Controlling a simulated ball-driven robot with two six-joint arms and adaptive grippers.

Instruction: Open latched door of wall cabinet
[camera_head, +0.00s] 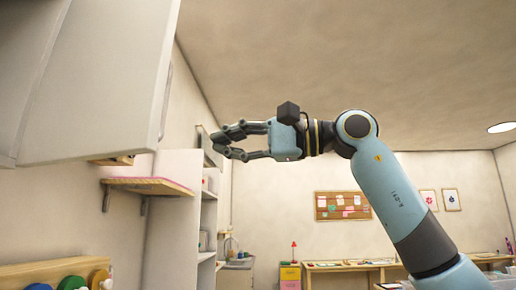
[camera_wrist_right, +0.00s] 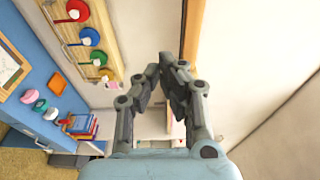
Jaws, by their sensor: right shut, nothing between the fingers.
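The white wall cabinet's large panel (camera_head: 105,85) fills the upper left of the head view. A slim vertical handle (camera_head: 167,95) shows along its right side. In the right wrist view a pale panel (camera_wrist_right: 245,50) fills the upper right, with a narrow upright bar (camera_wrist_right: 191,30) at its left side. My right gripper (camera_head: 214,141) points left, a little right of and below the handle, apart from it. Its fingers (camera_wrist_right: 167,66) are shut and empty. The latch does not show clearly, and I cannot tell whether the door is ajar. My left gripper is out of view.
A small wall shelf (camera_head: 150,186) sits below the cabinet. A tall white shelf unit (camera_head: 178,225) stands behind it. A wooden rack with coloured round things (camera_head: 40,272) is at lower left. A long table (camera_head: 345,267) lines the far wall. Open air surrounds my right arm.

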